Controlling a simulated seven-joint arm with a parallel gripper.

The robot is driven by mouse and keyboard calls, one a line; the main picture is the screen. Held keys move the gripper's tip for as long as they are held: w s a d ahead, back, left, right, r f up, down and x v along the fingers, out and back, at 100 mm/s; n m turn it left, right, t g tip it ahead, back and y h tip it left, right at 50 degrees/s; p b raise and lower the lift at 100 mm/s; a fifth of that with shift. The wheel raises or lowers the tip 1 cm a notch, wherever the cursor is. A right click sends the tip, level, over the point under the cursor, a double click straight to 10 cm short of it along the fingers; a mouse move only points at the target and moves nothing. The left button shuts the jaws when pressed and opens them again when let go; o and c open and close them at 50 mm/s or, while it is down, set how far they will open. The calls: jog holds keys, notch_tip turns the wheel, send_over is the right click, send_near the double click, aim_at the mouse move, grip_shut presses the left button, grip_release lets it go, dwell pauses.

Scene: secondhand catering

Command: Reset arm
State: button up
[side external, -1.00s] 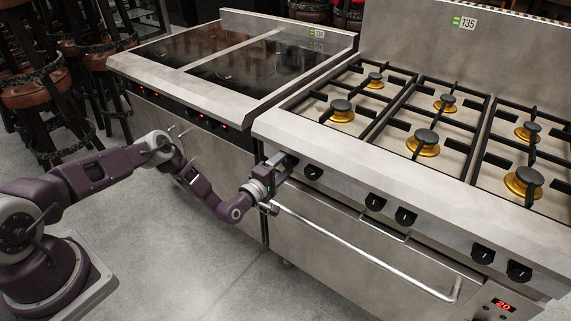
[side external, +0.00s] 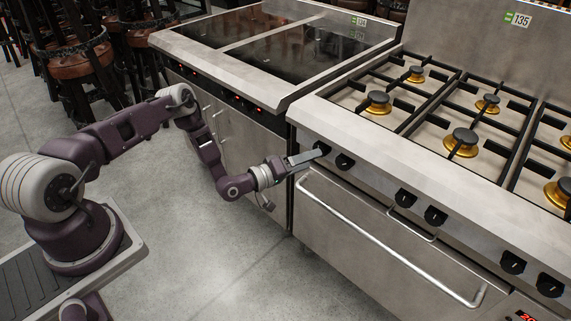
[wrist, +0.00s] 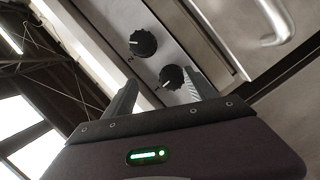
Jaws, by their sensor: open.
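My gripper (side external: 304,158) is in front of the left end of the stove's control panel in the side view. Its jaws are open and empty. In the wrist view the two fingers of my gripper (wrist: 161,92) stand apart, pointing at the panel. The leftmost black knob (side external: 320,149) is close to the fingertips in the side view; I cannot tell whether they touch. A second knob (side external: 344,161) is just to its right. The wrist view shows one knob (wrist: 143,43) beyond the fingers and a nearer knob (wrist: 171,77) between them in the picture.
The gas stove (side external: 440,145) has several brass burners under black grates. An oven handle (side external: 390,240) juts out below the panel. A glass-topped cooker (side external: 290,55) adjoins it on the left. Dark stools (side external: 75,62) stand behind my arm. The floor (side external: 200,265) before the stove is clear.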

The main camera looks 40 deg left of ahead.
jog(key=a+r+m+g+y, duration=0.2)
jog(key=a+r+m+g, duration=0.6)
jog(key=m, duration=0.8)
jog(key=s+a+r+n+y, duration=0.15)
jog(key=s+r, duration=0.25)
jog(key=r, duration=0.5)
jog(key=s+r+n+y, duration=0.1)
jog(key=s+r+y, duration=0.25)
jog(key=r, duration=0.65)
jog(key=s+d+r+n, duration=0.2)
jog(key=s+d+r, duration=0.2)
jog(key=s+r, duration=0.5)
jog(key=s+d+f+n+g+h, duration=0.1)
jog(key=s+d, duration=0.3)
jog(key=s, duration=0.7)
jog(key=s+d+n+g+h, duration=0.1)
jog(key=s+d, duration=0.3)
jog(key=s, duration=0.7)
jog(key=shift+s+f+g+h, duration=0.4)
jog(key=shift+r, duration=0.1)
